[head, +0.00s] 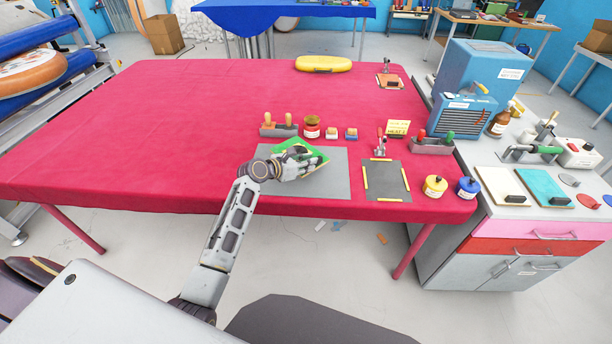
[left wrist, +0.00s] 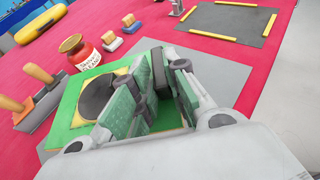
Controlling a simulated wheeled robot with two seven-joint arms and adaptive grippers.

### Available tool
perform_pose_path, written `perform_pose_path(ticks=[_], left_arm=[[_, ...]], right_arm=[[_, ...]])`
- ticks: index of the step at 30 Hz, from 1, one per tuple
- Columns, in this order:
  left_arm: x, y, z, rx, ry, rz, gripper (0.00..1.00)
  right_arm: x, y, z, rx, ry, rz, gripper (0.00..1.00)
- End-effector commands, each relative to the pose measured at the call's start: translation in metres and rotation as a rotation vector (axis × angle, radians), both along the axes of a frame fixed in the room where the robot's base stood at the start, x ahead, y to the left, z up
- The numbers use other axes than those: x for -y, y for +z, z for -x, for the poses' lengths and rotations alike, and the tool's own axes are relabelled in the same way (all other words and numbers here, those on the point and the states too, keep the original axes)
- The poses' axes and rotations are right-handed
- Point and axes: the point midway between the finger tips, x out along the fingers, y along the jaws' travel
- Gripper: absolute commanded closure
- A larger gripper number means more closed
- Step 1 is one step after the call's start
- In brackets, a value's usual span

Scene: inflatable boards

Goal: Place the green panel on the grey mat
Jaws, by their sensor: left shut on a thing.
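The green panel (head: 297,144) is near the front middle of the red table, over the back of the plain grey mat (head: 335,183). In the left wrist view the green panel (left wrist: 72,108) has a yellow patch and a black disc on top. My left gripper (head: 312,162) is shut on the panel; its fingers (left wrist: 160,92) hide part of it and the exact grip point. The panel looks slightly tilted in the head view. I cannot tell whether it touches the grey mat (left wrist: 225,75). My right gripper is not in view.
A dark board with yellow edge strips (head: 386,181) lies right of the mat. A tool holder with wooden handles (head: 278,128), a red jar (head: 312,128) and small brushes stand behind it. Yellow and blue pots (head: 435,186) stand at the right. The table's left side is clear.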

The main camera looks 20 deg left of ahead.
Motion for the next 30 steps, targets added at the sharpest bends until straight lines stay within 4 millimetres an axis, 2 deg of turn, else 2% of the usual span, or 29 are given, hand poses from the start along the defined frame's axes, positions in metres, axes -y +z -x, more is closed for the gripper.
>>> perform_pose_path(ticks=[3, 6, 20, 30], left_arm=[[-0.001, -0.015, 0.000, 0.001, 0.001, -0.001, 1.00], [0.000, -0.022, -0.001, 0.003, 0.001, -0.001, 1.00], [0.000, -0.028, 0.000, 0.002, 0.000, -0.001, 1.00], [0.000, -0.060, 0.000, 0.002, 0.000, -0.001, 1.00]], right_arm=[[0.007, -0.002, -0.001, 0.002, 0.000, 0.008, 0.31], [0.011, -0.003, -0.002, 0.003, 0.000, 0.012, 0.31], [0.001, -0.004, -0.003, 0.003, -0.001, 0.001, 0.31], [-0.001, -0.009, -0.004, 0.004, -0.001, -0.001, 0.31]])
